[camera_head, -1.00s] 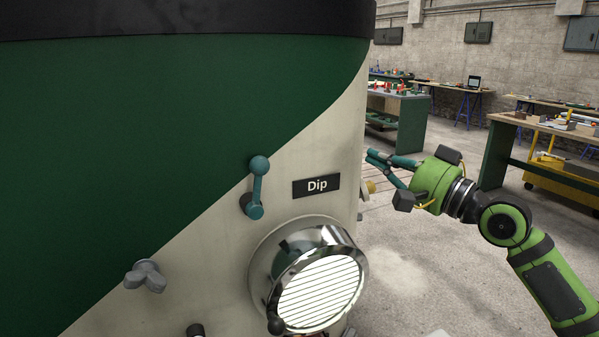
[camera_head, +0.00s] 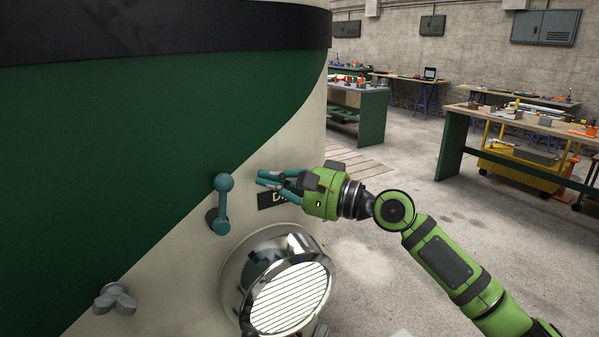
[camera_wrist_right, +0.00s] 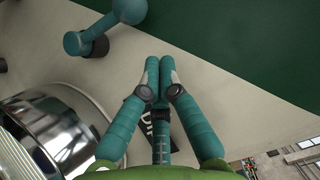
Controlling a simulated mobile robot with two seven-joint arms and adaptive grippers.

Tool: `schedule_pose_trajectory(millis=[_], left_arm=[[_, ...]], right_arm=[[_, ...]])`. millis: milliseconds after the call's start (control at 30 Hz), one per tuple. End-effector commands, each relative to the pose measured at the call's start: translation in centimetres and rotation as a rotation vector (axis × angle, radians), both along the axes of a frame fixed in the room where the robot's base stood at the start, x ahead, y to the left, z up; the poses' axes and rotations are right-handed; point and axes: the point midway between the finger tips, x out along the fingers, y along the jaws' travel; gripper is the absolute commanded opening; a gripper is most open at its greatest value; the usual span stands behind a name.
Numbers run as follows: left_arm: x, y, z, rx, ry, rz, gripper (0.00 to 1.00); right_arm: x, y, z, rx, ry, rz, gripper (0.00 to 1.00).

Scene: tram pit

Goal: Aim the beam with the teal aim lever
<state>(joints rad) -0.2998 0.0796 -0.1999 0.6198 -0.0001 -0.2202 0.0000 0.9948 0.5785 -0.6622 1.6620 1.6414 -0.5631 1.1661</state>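In the right wrist view the lever (camera_wrist_right: 105,32) is at the upper left, beyond the fingertips (camera_wrist_right: 160,62). My left gripper is not in view.
A grey three-lobed knob (camera_head: 115,299) sits on the tram front at the lower left. The headlamp's chrome housing (camera_wrist_right: 50,130) bulges out below my right gripper. Workbenches (camera_head: 475,112) stand well behind, with open floor between.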

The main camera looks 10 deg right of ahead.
Motion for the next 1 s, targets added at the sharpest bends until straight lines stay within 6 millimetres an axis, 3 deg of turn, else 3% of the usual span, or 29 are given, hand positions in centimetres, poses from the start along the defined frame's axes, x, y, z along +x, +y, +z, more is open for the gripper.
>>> schedule_pose_trajectory(millis=[33,300,667,900,1000], left_arm=[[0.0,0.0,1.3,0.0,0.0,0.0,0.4],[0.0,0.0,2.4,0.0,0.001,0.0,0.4],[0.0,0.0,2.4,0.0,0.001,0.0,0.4],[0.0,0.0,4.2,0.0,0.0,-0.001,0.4],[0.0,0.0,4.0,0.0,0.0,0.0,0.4]], right_arm=[[-0.4,0.9,0.6,-0.002,0.0,0.004,0.0],[-0.9,3.0,0.4,-0.001,0.0,0.001,0.0],[-0.9,3.1,0.3,0.0,-0.001,0.001,0.0],[-1.0,3.6,0.9,-0.036,-0.015,0.002,0.0],[-1.0,3.6,0.6,-0.043,-0.018,0.001,0.0]])
